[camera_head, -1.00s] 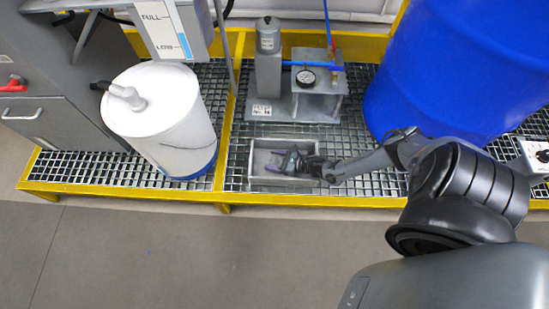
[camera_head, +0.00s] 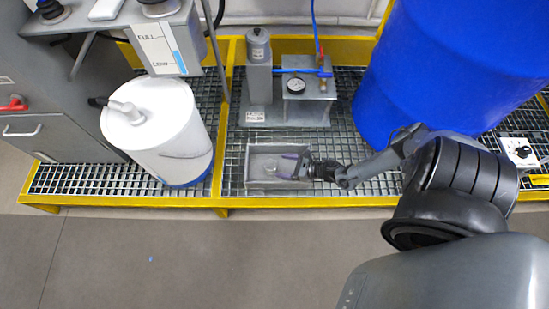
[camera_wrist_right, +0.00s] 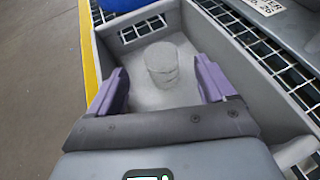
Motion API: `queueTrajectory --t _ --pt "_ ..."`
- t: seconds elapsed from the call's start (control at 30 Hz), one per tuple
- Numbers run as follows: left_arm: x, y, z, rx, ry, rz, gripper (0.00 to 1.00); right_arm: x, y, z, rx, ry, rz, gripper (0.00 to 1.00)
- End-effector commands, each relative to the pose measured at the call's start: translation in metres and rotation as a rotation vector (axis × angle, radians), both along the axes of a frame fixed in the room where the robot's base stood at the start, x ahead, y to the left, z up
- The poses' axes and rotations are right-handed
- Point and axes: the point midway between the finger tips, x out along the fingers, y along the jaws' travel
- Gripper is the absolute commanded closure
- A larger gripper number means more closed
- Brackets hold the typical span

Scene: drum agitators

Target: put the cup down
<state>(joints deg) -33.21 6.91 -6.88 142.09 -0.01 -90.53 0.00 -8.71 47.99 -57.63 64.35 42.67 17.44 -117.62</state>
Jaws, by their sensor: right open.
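The cup (camera_wrist_right: 161,64) is a small pale grey cylinder. In the right wrist view it stands upright on the floor of a grey open tray (camera_wrist_right: 200,22). In the head view the cup (camera_head: 271,164) is small and faint inside the tray (camera_head: 262,185). My right gripper (camera_head: 299,165) is at the tray's right part, reaching in from the right. In the right wrist view its two purple fingers (camera_wrist_right: 163,84) are wide apart, with the cup beyond and between them and clear space on both sides. My left gripper is not in view.
The tray sits on a metal grating (camera_head: 340,160) with a yellow frame edge (camera_head: 290,202) in front. A pump unit with gauge (camera_head: 296,100) stands behind it. A white drum (camera_head: 160,135) is left, a big blue drum (camera_head: 440,70) right.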

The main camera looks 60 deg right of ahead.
Motion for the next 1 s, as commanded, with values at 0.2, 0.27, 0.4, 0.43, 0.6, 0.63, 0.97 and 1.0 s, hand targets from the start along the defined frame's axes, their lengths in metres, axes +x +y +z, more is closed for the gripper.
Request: queueTrajectory --t 0.2,0.27,0.4,0.43,0.6,0.63,0.97,1.0 --pt "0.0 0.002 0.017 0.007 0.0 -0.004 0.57 -0.029 -0.006 0.014 0.001 0.002 0.0 0.17" --pt "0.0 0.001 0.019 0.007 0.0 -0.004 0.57 -0.034 -0.007 0.016 0.001 0.001 0.0 0.17" --pt "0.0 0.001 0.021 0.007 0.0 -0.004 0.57 -0.04 -0.008 0.017 0.001 0.001 0.0 0.17" --pt "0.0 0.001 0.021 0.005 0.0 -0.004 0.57 -0.041 -0.008 0.018 0.001 0.001 0.0 0.17" --pt "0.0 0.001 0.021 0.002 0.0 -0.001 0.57 -0.041 -0.008 0.017 0.0 0.0 0.0 0.17" --pt "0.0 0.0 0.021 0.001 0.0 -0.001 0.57 -0.041 -0.008 0.017 0.0 0.0 0.0 0.17" --pt "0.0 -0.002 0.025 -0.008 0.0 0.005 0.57 -0.043 -0.008 0.02 0.0 0.003 0.0 0.17" --pt "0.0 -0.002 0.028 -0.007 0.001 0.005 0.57 -0.045 -0.008 0.023 0.001 0.006 0.0 0.17"
